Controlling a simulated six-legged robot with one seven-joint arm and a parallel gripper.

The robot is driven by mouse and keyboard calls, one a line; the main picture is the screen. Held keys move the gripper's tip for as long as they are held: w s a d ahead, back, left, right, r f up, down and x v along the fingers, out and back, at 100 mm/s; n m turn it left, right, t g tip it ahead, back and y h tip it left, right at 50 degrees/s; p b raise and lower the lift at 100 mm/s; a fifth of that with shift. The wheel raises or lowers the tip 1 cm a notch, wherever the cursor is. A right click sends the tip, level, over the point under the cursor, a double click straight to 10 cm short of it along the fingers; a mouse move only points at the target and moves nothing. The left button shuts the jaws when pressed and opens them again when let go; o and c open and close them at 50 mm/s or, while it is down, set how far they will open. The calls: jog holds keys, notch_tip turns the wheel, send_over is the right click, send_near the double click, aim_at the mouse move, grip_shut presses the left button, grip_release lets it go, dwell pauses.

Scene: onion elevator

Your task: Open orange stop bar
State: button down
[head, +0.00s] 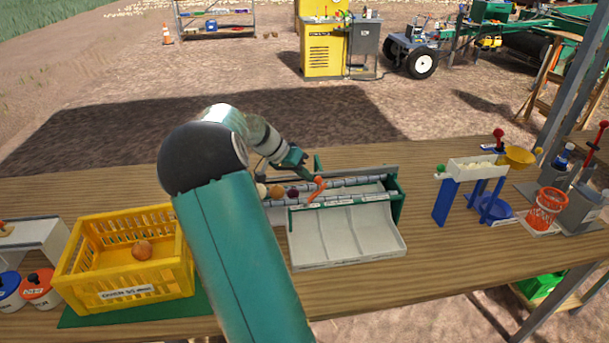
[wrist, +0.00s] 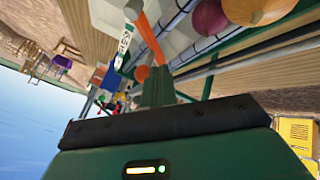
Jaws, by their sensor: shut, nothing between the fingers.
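The orange stop bar (head: 317,187) stands across the roller track of the green and white sorting unit (head: 345,240). In the wrist view the stop bar (wrist: 149,38) runs upward just beyond my fingers. My gripper (head: 306,175) is over the back of the track, close to the bar's upper end. In the wrist view my gripper (wrist: 158,82) is shut and empty, with the fingertips beside the bar; I cannot tell whether they touch it. A dark red onion (head: 293,193) and paler onions (head: 276,191) sit on the rollers left of the bar.
A blue-legged stand (head: 475,170), a yellow funnel (head: 520,157) and an orange basket (head: 546,209) stand at the right. The wooden bench between the unit and the stand is clear.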

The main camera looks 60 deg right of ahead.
aim_at(319, 179)
jog(key=shift+s+d+m, duration=0.1)
jog(key=shift+m, duration=0.2)
jog(key=s+m+y, duration=0.1)
jog(key=m, duration=0.1)
jog(key=s+m+g+y, duration=0.1)
jog(key=shift+d+m+g+y, duration=0.3)
jog(key=shift+d+m+y, duration=0.1)
jog(key=shift+s+m+g+y, duration=0.15)
jog(key=shift+s+m+y, duration=0.45)
jog(key=shift+m, duration=0.45)
jog(key=shift+s+m+g+y, duration=0.15)
jog(key=shift+s+m+y, duration=0.2)
jog(key=shift+m+y, duration=0.55)
jog(key=shift+a+m, duration=0.1)
jog(key=shift+m, duration=0.15)
jog(key=v, duration=1.3)
jog(key=shift+w+r, duration=0.2)
jog(key=shift+r, duration=0.1)
jog(key=shift+a, duration=0.15)
